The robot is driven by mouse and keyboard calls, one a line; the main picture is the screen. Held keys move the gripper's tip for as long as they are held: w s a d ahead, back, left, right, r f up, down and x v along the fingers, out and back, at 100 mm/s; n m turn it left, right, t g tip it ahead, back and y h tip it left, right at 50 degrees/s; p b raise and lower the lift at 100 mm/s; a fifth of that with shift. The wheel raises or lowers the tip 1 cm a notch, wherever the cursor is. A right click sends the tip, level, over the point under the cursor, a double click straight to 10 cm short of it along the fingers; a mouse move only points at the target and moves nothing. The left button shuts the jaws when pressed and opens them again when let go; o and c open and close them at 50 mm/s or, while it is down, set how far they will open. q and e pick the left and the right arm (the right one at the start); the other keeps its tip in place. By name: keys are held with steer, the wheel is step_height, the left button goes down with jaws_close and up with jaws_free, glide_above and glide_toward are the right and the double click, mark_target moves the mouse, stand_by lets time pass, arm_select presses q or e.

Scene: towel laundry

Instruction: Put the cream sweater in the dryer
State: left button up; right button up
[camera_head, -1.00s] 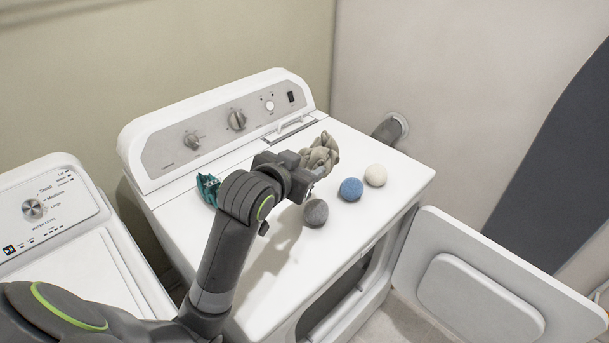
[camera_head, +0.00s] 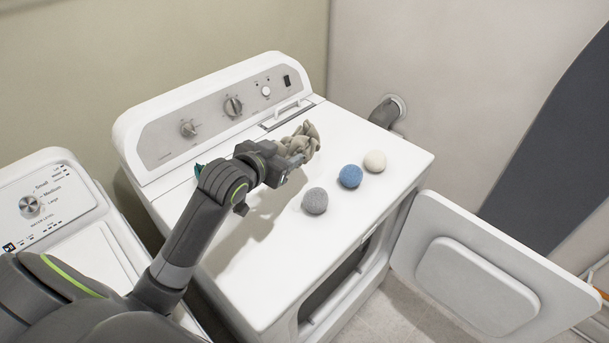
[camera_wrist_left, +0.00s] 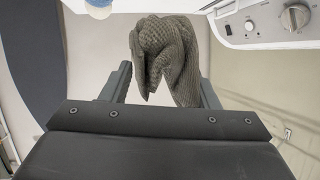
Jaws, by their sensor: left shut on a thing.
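The cream sweater (camera_head: 302,141) is a small crumpled knit bundle, greyish beige in this light. My left gripper (camera_head: 292,158) is shut on it and holds it over the top of the dryer (camera_head: 345,225). In the left wrist view the sweater (camera_wrist_left: 168,55) hangs bunched between the fingers of the left gripper (camera_wrist_left: 165,85). The dryer door (camera_head: 475,275) stands open at the front right, and part of the dark drum opening (camera_head: 340,285) shows below the top's front edge. My right gripper is not in view.
A grey ball (camera_head: 315,201), a blue ball (camera_head: 350,176) and a white ball (camera_head: 374,161) sit on the dryer top. A teal item (camera_head: 198,169) is mostly hidden behind my left arm. A washer (camera_head: 75,235) stands at the left. A dark board (camera_head: 560,160) leans at the right.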

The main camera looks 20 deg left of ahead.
arm_select(q)
steer(key=a+f, duration=0.1)
steer(key=a, duration=0.1)
steer(key=shift+s+a+f+p, duration=0.15)
steer(key=shift+a+f+p, duration=0.2)
steer(key=shift+p, duration=0.05)
steer(key=f, duration=0.7)
steer(key=a+f+p, duration=0.1)
steer(key=f, duration=0.2)
steer(key=shift+s+f, duration=0.2)
steer(key=shift+f, duration=0.2)
steer(key=shift+f, duration=0.1)
steer(key=o, duration=1)
steer(key=shift+f, duration=0.2)
steer(key=shift+c, duration=0.2)
steer(key=o, duration=0.5)
steer(key=shift+s, duration=0.1)
steer(key=shift+c, duration=0.2)
steer(key=shift+r, duration=0.1)
